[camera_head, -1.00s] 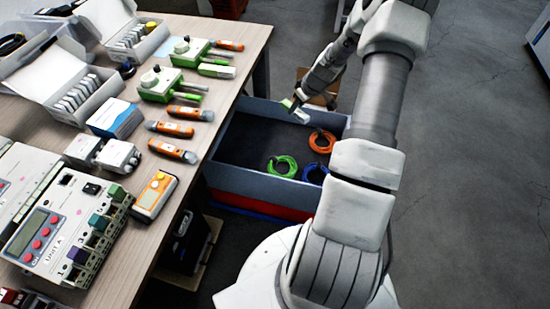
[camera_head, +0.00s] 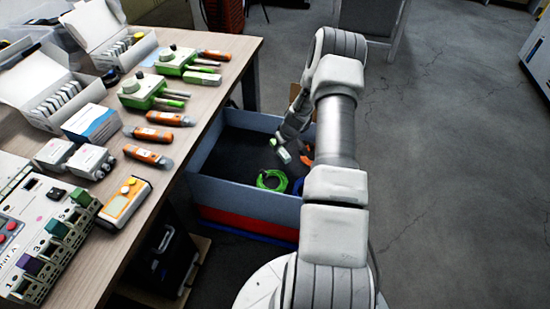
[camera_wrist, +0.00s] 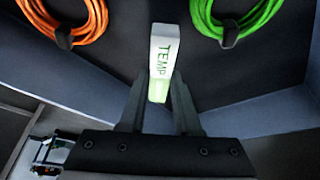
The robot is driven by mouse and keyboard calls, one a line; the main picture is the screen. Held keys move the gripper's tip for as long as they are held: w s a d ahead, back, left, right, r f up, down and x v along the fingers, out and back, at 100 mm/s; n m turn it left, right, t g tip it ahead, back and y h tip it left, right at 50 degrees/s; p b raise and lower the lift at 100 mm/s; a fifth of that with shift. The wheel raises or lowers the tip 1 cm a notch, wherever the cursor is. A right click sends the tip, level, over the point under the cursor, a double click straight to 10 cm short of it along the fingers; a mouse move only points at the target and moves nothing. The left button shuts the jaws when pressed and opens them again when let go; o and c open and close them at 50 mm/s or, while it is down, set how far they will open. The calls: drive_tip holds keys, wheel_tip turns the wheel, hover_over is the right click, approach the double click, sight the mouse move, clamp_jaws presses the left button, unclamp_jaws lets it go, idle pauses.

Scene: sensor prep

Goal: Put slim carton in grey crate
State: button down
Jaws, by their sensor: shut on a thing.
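The slim carton is white and green with "TEMP" printed on it. In the wrist view, the slim carton (camera_wrist: 162,52) stands out between the fingers of my gripper (camera_wrist: 158,98), which is shut on its green end. In the head view, the carton (camera_head: 283,155) shows small below my gripper (camera_head: 280,142), over the inside of the grey crate (camera_head: 245,196). The crate's dark floor (camera_wrist: 115,65) lies beyond the carton in the wrist view; I cannot tell whether the carton touches it.
A green cable coil (camera_head: 272,180) lies in the crate, with an orange coil (camera_wrist: 88,28) near it and a blue coil partly hidden by my arm. The wooden table (camera_head: 150,215) at left holds boxes, orange testers and green devices. The floor at right is open.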

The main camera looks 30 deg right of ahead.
sight(276, 161)
drive_tip(key=shift+w+a+f, duration=0.25)
drive_tip(key=shift+w+f, duration=0.15)
drive_tip(key=shift+w, duration=0.15)
drive_tip(key=shift+w+a+f, duration=0.25)
drive_tip(key=shift+w+f, duration=0.15)
drive_tip(key=shift+w, duration=0.15)
drive_tip(key=shift+f+b, duration=1.1)
drive_tip(key=shift+f, duration=0.8)
drive_tip(key=shift+f, duration=0.15)
drive_tip(key=c, duration=0.6)
unclamp_jaws()
drive_tip(key=p+v, duration=0.4)
drive_tip(key=v, duration=0.8)
